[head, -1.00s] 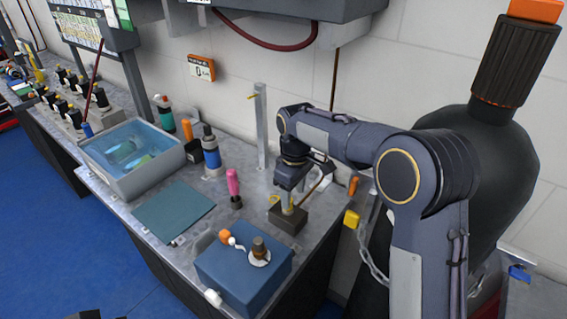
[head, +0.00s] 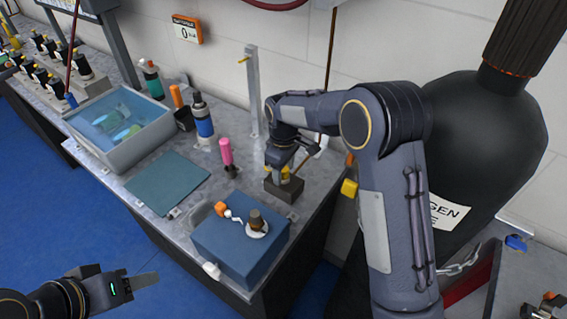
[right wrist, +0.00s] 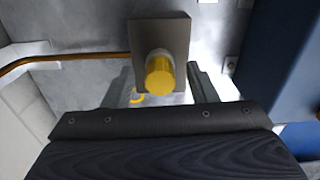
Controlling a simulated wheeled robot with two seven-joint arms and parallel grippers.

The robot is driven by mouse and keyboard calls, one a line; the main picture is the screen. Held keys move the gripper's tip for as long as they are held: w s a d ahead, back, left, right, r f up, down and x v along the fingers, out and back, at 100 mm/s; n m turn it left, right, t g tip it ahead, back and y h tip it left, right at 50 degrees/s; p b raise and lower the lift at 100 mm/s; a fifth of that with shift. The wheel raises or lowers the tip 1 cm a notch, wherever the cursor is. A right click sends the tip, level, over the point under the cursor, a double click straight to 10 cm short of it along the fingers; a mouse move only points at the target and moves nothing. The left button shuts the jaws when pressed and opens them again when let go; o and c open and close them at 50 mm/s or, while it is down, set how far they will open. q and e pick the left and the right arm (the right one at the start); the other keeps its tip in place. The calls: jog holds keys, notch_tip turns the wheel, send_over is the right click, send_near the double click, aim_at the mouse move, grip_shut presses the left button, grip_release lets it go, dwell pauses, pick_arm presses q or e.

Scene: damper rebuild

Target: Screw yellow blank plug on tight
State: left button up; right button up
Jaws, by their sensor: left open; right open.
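The yellow blank plug (right wrist: 160,76) sits on a grey-brown block (right wrist: 178,32) in the right wrist view, round end towards the camera. My right gripper (right wrist: 163,88) is open, with one finger on each side of the plug; I cannot tell whether either touches it. In the head view the block (head: 284,190) stands on the bench, and my right gripper (head: 281,164) is right above it, hiding most of the plug. My left gripper (head: 135,283) is open and empty, low at the left, over the blue floor and away from the bench.
A blue box (head: 238,250) with small parts on top stands in front of the block. A pink-handled tool (head: 227,152), bottles (head: 202,122) and a water basin (head: 122,158) are left of it. A metal post (head: 252,90) stands behind. A large black cylinder (head: 480,150) stands at right.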

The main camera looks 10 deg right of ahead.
jog(key=c, duration=1.1)
jog(key=m, duration=0.5)
jog(key=shift+m, duration=0.4)
jog(key=shift+r, duration=0.1)
jog(key=m, duration=0.3)
jog(key=shift+p, duration=0.4)
jog(key=m, duration=0.2)
jog(key=shift+w+m, duration=0.1)
jog(key=shift+m, duration=0.3)
